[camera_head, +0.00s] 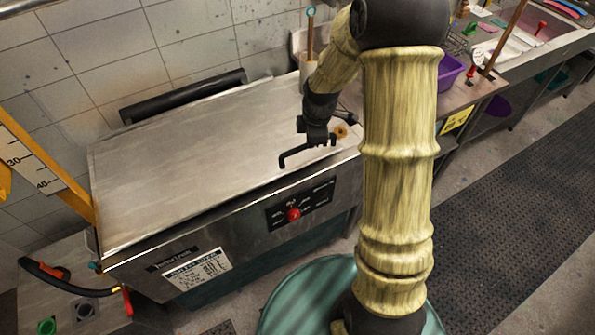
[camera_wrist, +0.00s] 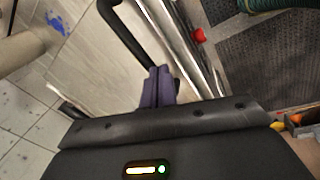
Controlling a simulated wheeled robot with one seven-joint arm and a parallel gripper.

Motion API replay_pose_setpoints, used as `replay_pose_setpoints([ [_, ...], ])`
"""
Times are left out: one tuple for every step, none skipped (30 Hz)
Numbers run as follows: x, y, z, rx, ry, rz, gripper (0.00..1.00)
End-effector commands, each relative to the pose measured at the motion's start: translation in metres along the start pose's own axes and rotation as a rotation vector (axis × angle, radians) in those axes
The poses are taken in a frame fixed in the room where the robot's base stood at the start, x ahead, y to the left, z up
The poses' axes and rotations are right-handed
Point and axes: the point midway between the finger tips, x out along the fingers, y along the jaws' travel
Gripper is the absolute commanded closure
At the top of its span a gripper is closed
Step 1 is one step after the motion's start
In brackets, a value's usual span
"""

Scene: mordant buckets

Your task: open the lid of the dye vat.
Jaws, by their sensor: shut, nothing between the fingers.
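The dye vat is a long steel tub with a control panel (camera_head: 300,202) on its front. Its flat grey lid (camera_head: 210,150) lies down over the top; it also shows in the wrist view (camera_wrist: 105,75). A black bar handle (camera_head: 290,157) stands at the lid's front edge, toward the right; in the wrist view the handle (camera_wrist: 122,28) runs from the top left down behind my fingers. My gripper (camera_head: 317,138) is shut and empty beside the handle's right end, with its purple fingers (camera_wrist: 159,74) close together. I cannot tell whether they touch the handle.
A red knob (camera_head: 293,214) sits on the vat's front. A black roll (camera_head: 183,95) lies behind the lid by the tiled wall. A yellow ruler (camera_head: 40,165) stands at the left. A counter with a purple tub (camera_head: 450,70) is at the right. A dark floor mat (camera_head: 510,150) is clear.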

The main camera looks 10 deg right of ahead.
Motion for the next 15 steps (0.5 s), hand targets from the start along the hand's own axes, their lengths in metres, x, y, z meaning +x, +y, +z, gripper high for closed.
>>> replay_pose_setpoints([
  [-0.012,-0.009,0.000,0.088,-0.006,0.005,1.00],
  [-0.018,-0.015,0.000,0.148,-0.009,0.007,1.00],
  [-0.025,-0.022,0.000,0.230,-0.012,0.010,1.00],
  [-0.031,-0.028,0.001,0.292,-0.015,0.012,1.00],
  [-0.036,-0.034,0.001,0.354,-0.017,0.015,1.00],
  [-0.043,-0.043,0.001,0.437,-0.019,0.018,1.00],
  [-0.049,-0.049,0.002,0.500,-0.021,0.021,1.00],
  [-0.054,-0.056,0.002,0.564,-0.021,0.024,1.00],
  [-0.060,-0.064,0.002,0.650,-0.022,0.028,1.00],
  [-0.065,-0.071,0.003,0.715,-0.022,0.031,1.00],
  [-0.070,-0.078,0.003,0.779,-0.022,0.034,1.00],
  [-0.075,-0.087,0.003,0.863,-0.021,0.038,1.00],
  [-0.080,-0.094,0.004,0.927,-0.019,0.041,1.00],
  [-0.084,-0.101,0.004,0.992,-0.019,0.043,1.00],
  [-0.089,-0.110,0.005,1.079,-0.016,0.047,1.00],
])
